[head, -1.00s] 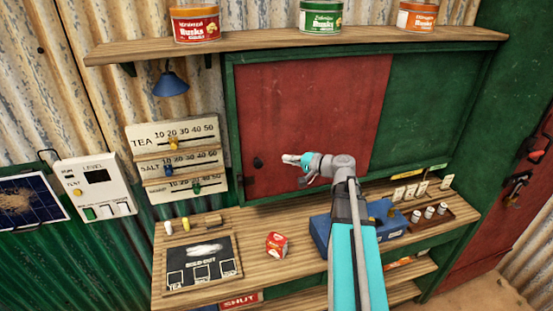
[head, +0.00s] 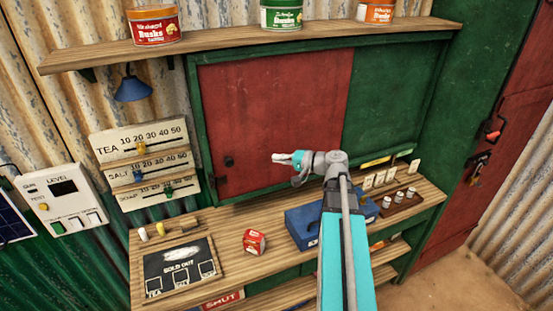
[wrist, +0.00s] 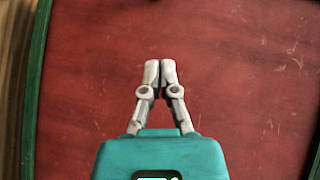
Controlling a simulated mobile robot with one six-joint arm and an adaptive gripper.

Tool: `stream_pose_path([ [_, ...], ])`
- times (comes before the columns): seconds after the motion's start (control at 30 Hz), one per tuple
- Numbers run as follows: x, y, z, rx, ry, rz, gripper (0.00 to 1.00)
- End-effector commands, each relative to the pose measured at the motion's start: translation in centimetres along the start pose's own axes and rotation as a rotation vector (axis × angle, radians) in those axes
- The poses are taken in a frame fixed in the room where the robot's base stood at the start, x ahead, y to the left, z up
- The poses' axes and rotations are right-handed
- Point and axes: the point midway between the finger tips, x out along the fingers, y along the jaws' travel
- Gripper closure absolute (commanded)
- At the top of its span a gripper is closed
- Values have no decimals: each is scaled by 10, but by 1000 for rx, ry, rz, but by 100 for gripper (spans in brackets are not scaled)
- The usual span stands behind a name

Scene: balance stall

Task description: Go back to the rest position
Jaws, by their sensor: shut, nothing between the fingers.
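My gripper (head: 279,158) is raised above the counter, in front of the red sliding panel (head: 265,115), with its fingers pointing left in the head view. In the wrist view my gripper (wrist: 160,66) has its fingertips together with nothing between them, and the red panel (wrist: 240,70) fills the background. I cannot tell the exact gap between the fingertips and the panel. My teal arm crosses the front of the counter and hides part of the blue box (head: 305,222).
The wooden counter (head: 222,228) holds a red box (head: 254,241), a slate board (head: 180,270) and a tray with small weights (head: 402,203). A shelf (head: 230,47) with tins runs above. The slider board (head: 145,165) and level panel (head: 58,200) are at left.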

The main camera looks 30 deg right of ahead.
Motion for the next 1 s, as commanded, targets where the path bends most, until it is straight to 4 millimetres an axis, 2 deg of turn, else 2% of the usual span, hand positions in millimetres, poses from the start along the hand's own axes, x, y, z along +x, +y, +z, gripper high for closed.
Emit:
stream_pose_path([
  [0.33, 1, 0, 1, -1, -2, 1, 100],
  [0.53, 15, 9, 17, -16, -48, 53, 100],
  [0.67, 34, 23, 40, -41, -113, 132, 100],
  [1.0, 81, 75, 126, -159, -350, 443, 100],
])
